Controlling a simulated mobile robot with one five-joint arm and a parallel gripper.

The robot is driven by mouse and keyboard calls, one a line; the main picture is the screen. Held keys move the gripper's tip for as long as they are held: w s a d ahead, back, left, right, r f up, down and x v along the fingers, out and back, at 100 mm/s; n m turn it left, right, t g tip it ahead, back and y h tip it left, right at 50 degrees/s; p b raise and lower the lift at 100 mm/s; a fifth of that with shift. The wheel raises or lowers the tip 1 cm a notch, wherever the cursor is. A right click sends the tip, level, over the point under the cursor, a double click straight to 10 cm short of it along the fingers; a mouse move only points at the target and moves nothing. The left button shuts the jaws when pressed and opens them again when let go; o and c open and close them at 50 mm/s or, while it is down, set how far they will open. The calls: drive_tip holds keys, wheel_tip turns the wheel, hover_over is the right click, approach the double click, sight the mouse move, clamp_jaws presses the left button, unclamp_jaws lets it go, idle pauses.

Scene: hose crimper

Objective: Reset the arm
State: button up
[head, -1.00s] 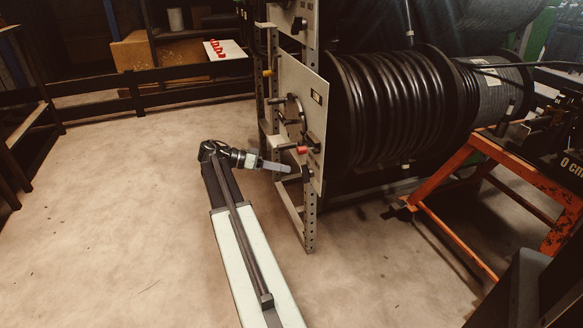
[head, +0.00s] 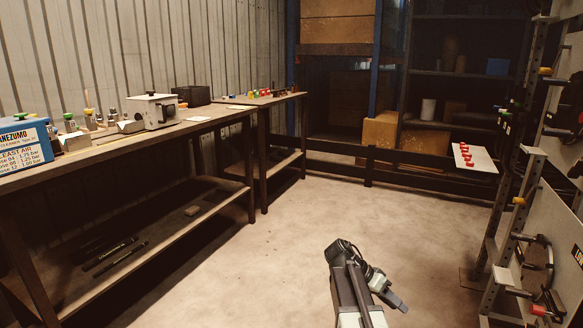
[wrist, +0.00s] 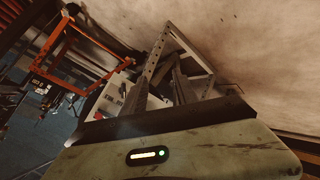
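My arm shows at the bottom of the head view, extended over the open floor. My gripper (head: 400,304) is at its end, angled down to the right, and looks like one narrow grey piece with nothing visible in it. It is apart from the benches and the panel rack. The wrist view is steeply tilted.
Workbenches (head: 110,165) line the left wall, holding a blue box (head: 24,143) and a white device (head: 152,110). A metal rack with panels (head: 550,250) stands close on the right. A low dark rail (head: 400,157) crosses the back. The middle floor (head: 270,270) is clear.

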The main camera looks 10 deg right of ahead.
drive_tip(key=s+a+f+n+t+y+p, duration=0.1)
drive_tip(key=s+a+f+n+t+y, duration=0.3)
drive_tip(key=a, duration=0.9)
drive_tip(key=w+a+f+n+y+p, duration=0.1)
drive_tip(key=a+n+y, duration=0.4)
drive_tip(key=a+n, duration=0.65)
wheel_tip(320, 180, up, 38)
drive_tip(key=a+m+p, duration=0.2)
drive_tip(key=p, duration=3.5)
drive_tip(key=shift+f, duration=0.25)
drive_tip(key=shift+w, duration=0.1)
